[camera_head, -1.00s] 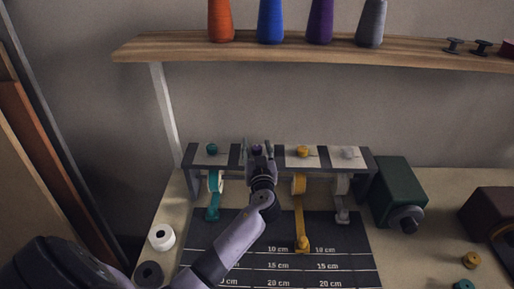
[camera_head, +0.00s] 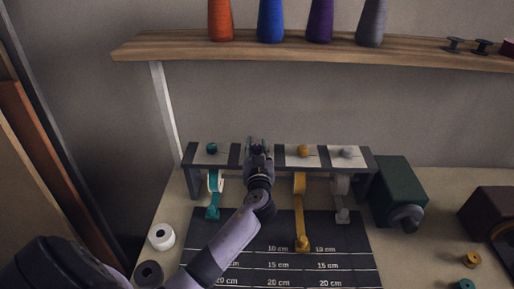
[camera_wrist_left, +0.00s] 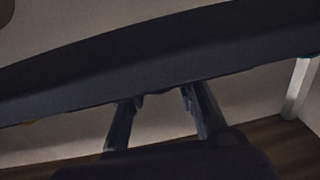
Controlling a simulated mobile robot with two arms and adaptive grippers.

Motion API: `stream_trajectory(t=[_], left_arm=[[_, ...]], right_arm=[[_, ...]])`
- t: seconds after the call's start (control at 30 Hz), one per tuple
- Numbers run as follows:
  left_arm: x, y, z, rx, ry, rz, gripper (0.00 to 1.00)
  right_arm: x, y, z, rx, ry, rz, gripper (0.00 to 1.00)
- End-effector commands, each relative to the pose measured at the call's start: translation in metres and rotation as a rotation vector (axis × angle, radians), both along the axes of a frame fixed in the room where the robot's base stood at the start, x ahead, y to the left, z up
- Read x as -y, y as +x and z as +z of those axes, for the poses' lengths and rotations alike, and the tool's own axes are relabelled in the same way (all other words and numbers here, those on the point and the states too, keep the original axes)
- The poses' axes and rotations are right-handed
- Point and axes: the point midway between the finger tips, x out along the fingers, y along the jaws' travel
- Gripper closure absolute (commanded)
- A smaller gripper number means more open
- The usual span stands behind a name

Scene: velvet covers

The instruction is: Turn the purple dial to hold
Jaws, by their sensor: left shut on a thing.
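The purple dial (camera_head: 257,148) sits on the rack of dials, second from the left, and is mostly covered by my gripper. My left gripper (camera_head: 258,147) is shut on the purple dial, with its fingers at the dial's sides. The dial's pointer and any hold mark are hidden behind the gripper. In the left wrist view my two fingers (camera_wrist_left: 160,97) reach up to a dark bar that crosses the picture, and the dial cannot be made out there. My right gripper is not in view.
A teal dial (camera_head: 211,149), a yellow dial (camera_head: 303,150) and a grey dial (camera_head: 347,152) share the rack. Ribbons hang over a dark measuring mat (camera_head: 345,262). A green machine (camera_head: 397,187) stands right. A shelf (camera_head: 180,46) with thread cones is above.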

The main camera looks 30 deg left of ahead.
Motion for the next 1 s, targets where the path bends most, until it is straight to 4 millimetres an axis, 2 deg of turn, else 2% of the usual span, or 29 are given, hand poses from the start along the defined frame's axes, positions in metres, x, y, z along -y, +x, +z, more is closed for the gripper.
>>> stream_trajectory(t=[0.27, 0.7, 1.0], left_arm=[[-0.001, -0.001, 0.0, 0.0, 0.0, -0.189, 1.0], [-0.003, -0.001, 0.002, -0.006, 0.006, -0.585, 1.0], [-0.003, 0.0, 0.001, -0.003, 0.003, -0.774, 1.0]], right_arm=[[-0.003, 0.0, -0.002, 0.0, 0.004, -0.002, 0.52], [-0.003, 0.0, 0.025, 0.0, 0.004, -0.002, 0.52], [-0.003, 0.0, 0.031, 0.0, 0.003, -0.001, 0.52]])
